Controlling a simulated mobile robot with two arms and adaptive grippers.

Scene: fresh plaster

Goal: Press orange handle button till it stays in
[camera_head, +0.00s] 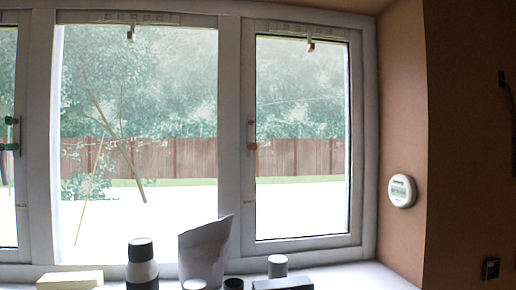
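The window handle (251,131) is on the left frame of the right-hand window. It is a slim upright fitting with a small orange-red button (253,146) at its lower end. At this size I cannot tell whether the button stands out or is pressed in. Another handle (10,146) is on the window at the far left; it is dark, with a small greenish spot above it. Neither of my grippers is in view, and nothing touches the orange button.
A round white device (401,190) is on the brown wall. The space before the handle looks clear.

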